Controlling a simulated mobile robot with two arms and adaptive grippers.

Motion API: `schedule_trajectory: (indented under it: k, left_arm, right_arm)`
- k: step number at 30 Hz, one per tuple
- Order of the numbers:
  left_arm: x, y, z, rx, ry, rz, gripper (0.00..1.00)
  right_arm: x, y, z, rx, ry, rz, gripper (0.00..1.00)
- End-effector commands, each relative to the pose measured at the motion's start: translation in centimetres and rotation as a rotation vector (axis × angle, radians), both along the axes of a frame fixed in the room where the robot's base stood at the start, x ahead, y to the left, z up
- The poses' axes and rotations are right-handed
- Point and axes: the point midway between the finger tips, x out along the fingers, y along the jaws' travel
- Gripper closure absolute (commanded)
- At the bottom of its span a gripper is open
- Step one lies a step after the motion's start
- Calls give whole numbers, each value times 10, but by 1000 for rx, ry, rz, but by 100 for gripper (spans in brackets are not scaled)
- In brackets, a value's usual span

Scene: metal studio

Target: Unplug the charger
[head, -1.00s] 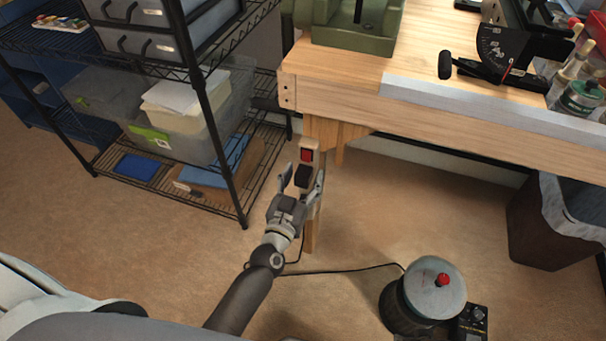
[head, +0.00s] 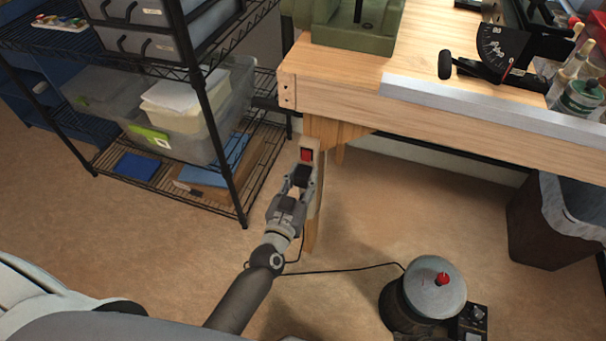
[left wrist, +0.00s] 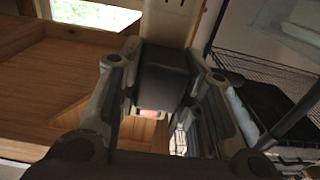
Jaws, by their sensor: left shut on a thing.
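The charger (head: 302,173) is a small black block against a pale upright outlet strip with a red switch (head: 307,155), at the workbench leg. It appears to sit at the strip; whether its prongs are fully in is hidden. My left gripper (head: 300,181) is shut on the charger, one finger on each side. In the left wrist view the dark charger (left wrist: 165,72) fills the space between the fingers, and the pale strip (left wrist: 170,18) is just beyond it. My right gripper is not in view.
The wooden workbench (head: 335,98) is above and to the right. A wire shelf rack (head: 232,185) stands close on the left. A black cable (head: 345,269) runs over the floor to a round pot-like device (head: 432,290). A bin (head: 545,225) stands at right.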

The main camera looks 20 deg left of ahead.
Motion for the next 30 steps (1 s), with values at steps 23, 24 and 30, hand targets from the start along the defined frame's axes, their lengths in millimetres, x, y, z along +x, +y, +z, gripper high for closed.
schedule_trajectory:
  k: [23,24,30]
  left_arm:
    - [-32,1,0,2,2,-1,100]
    - [-34,1,0,2,2,-1,100]
    - [-42,1,0,1,1,0,100]
  right_arm:
    - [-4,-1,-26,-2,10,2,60]
    - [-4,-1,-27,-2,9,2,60]
    - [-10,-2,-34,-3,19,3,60]
